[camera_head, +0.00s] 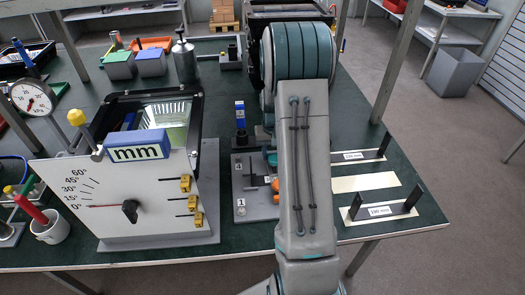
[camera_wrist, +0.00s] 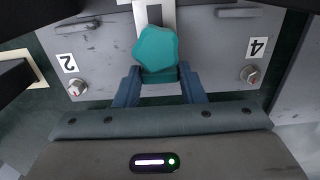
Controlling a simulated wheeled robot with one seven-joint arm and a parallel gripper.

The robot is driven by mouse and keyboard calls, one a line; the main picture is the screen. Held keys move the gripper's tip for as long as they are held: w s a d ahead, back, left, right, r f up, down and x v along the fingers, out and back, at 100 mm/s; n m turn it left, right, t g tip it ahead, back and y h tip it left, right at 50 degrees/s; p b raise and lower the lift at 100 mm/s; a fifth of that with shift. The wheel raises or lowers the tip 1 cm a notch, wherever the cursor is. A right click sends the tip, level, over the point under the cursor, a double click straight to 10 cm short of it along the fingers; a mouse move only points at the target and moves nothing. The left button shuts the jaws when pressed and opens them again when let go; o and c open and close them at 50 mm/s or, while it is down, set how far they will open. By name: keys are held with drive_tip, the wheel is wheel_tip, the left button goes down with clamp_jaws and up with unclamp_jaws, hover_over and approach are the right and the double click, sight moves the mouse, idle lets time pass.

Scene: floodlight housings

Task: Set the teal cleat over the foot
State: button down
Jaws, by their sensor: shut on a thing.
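The teal cleat (camera_wrist: 157,50) is a faceted block in the middle of the wrist view. My gripper (camera_wrist: 160,88) has a blue finger on each side of its lower part and is shut on it. Behind the cleat is a grey plate (camera_wrist: 100,50) with the labels 2 and 4, a screw near each label, and a pale strip (camera_wrist: 141,14) running up from the cleat. In the head view a bit of teal (camera_head: 272,159) shows beside my arm, which hides the gripper. I cannot make out the foot for certain; the cleat may cover it.
In the head view, the grey plate (camera_head: 240,207) lies on the dark green table, left of my arm. A floodlight housing with a white dial panel (camera_head: 115,190) stands to its left. Black-ended brackets (camera_head: 382,211) lie to the right.

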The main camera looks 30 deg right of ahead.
drive_tip(key=c, duration=0.9)
unclamp_jaws()
drive_tip(key=shift+r, duration=0.15)
wheel_tip(320, 180, up, 14)
drive_tip(key=shift+f, duration=0.2)
